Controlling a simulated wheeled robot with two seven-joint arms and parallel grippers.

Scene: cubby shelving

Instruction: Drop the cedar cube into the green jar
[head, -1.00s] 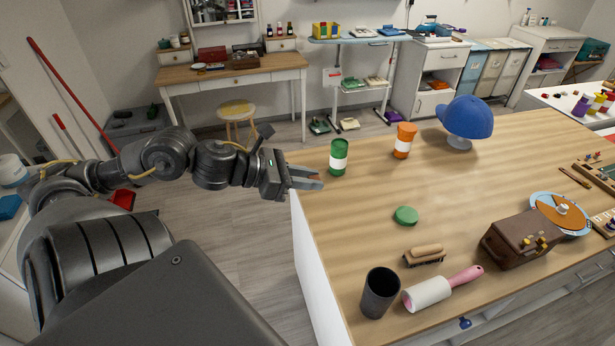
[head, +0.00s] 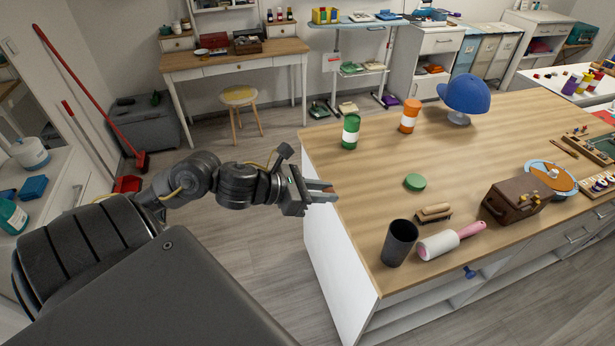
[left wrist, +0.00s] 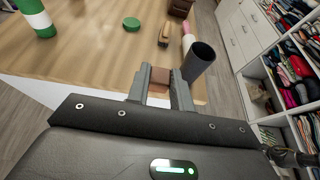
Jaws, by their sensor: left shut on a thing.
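The green jar (head: 350,131), with a white band, stands upright at the far left corner of the wooden counter. It also shows at the top left of the left wrist view (left wrist: 36,14). My left gripper (head: 323,191) is at the counter's left edge, nearer to me than the jar and apart from it. In the left wrist view my left gripper (left wrist: 160,80) is shut on a small reddish-brown block, the cedar cube (left wrist: 160,77). A round green lid (head: 415,181) lies flat on the counter. My right gripper is not in view.
An orange jar (head: 409,116) and a blue cap on a stand (head: 464,95) are at the back. A dark cup (head: 399,242), a brush (head: 434,213), a lint roller (head: 450,240) and a brown case (head: 516,198) are near the front. The counter between jar and lid is clear.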

